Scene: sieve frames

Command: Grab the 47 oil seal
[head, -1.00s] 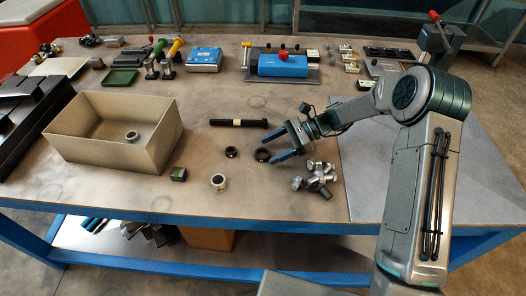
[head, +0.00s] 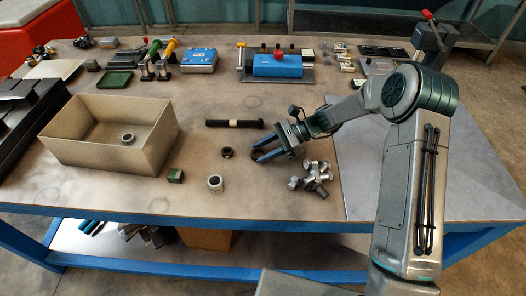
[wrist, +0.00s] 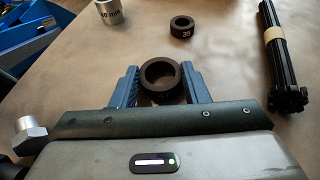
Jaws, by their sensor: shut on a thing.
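A black ring-shaped oil seal (wrist: 161,95) lies between the blue fingers of my gripper (wrist: 159,67) in the wrist view, with a finger on each side of it. My gripper is shut on it, at or close to the table top. I see no readable number on this ring. In the head view, my gripper (head: 258,149) partly hides the ring. A smaller black ring (wrist: 182,27), marked 35, lies apart, beyond it in the wrist view. It also shows just left of my fingers in the head view (head: 228,153).
A silver ring (head: 215,183) stands left of my gripper, and silver fittings (head: 311,178) lie close in front. A beige bin (head: 148,157) at left holds another silver ring. A small green block (head: 175,176) is near the front.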

